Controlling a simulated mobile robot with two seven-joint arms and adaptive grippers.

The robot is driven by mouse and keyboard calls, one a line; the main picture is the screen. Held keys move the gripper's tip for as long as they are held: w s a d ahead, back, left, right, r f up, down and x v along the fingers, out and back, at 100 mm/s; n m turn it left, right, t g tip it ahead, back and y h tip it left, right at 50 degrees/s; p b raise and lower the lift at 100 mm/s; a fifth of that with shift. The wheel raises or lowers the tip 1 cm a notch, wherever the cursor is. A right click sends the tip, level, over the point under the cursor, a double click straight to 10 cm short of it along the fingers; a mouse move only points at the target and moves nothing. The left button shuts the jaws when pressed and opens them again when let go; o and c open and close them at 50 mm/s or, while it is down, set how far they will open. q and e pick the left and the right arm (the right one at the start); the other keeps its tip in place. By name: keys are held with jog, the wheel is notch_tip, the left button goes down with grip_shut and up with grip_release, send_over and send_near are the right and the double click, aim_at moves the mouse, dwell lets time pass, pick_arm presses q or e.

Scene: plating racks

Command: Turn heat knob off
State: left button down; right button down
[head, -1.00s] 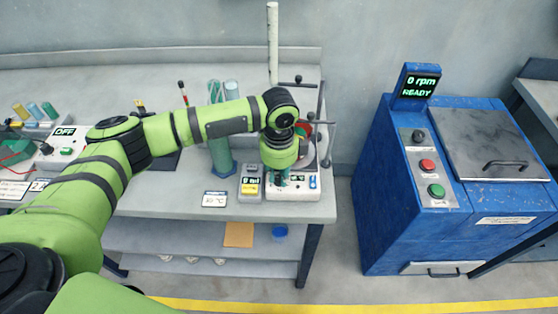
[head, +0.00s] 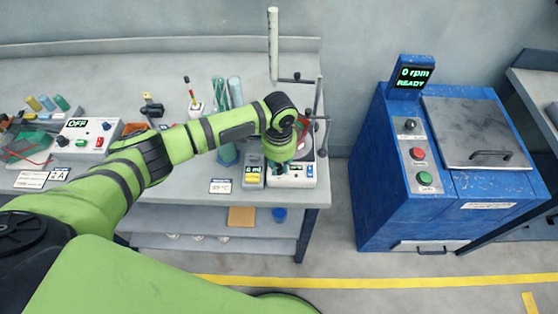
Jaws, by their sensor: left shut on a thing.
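The hotplate (head: 297,183) with a white front panel stands at the right end of the grey bench. Its round top, a red part and stand rods show behind my arm. My left gripper (head: 280,168) points down at the front panel, shut on what seems to be the heat knob. The gripper and wrist hide the knob, so its setting cannot be read. A small blue-lit spot (head: 310,172) shows on the panel to the right of the gripper. My right gripper is not in view.
A power supply reading OFF (head: 84,135) stands further left. A blue centrifuge (head: 400,215) stands to the right across a floor gap.

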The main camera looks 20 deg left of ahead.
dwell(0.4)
pick_arm(q)
jog(key=c, duration=1.1)
grip_release()
